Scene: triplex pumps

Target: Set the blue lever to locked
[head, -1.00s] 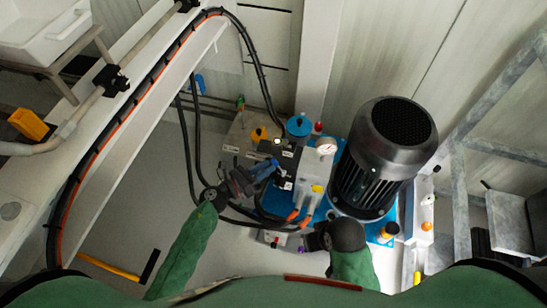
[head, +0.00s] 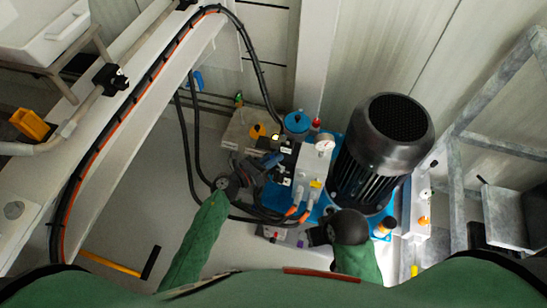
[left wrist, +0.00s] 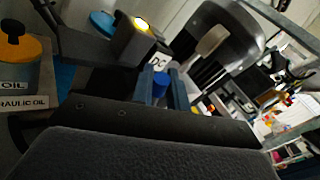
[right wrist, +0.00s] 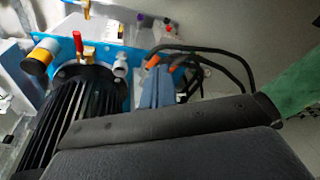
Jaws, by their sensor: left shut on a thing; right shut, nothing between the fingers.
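The blue lever (head: 272,159) is on the black valve block of the pump unit, left of the white pump body. Its round blue end (left wrist: 160,84) shows in the left wrist view between the two fingers. My left gripper (head: 256,166) reaches in from the left and is shut on the lever. The fingers hide part of it, and I cannot read a locked mark. My right gripper (head: 312,237) is shut and empty, below the pump's orange-ended hoses. Its fingers also show closed together in the right wrist view (right wrist: 158,88).
A large black motor (head: 384,150) stands right of the pump on a blue base. Black hoses (head: 188,140) loop left of the valve block. A metal frame (head: 458,190) stands at the right.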

